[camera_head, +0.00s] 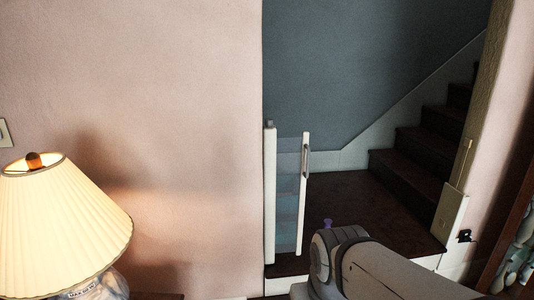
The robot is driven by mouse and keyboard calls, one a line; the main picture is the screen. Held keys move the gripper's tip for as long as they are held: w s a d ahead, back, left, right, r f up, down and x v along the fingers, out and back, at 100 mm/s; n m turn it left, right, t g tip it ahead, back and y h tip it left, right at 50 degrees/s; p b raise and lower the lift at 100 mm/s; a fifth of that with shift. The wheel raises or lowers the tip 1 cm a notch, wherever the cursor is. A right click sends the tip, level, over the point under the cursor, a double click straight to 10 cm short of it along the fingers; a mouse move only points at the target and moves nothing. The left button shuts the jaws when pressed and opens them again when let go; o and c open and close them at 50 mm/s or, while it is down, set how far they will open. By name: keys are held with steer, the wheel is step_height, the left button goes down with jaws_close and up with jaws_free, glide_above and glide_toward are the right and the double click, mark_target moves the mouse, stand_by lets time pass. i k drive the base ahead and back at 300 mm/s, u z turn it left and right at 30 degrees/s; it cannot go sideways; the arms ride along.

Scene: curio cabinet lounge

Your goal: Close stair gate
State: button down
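The stair gate (287,202) is on the left side of the stair opening. It has a white post by the wall edge, a narrow bluish see-through panel and a white end bar (304,195) with a grey handle (307,161) near its top. The gate stands swung open, away from the right side, and most of the opening is clear. My arm shows at the bottom right, below and to the right of the gate, apart from the handle in the picture. My gripper's fingers do not show.
Dark wooden stairs (405,158) rise to the right behind a landing (365,200). A post with a pale plate (452,212) and a small black latch-like piece (464,236) stands at the right. A lit lamp (62,220) is at the lower left. Pink wall (150,90) fills the left.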

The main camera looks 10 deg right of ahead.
mark_target(305, 162)
steer(key=z, duration=0.1)
steer(key=i, duration=1.35)
steer(key=z, duration=0.3)
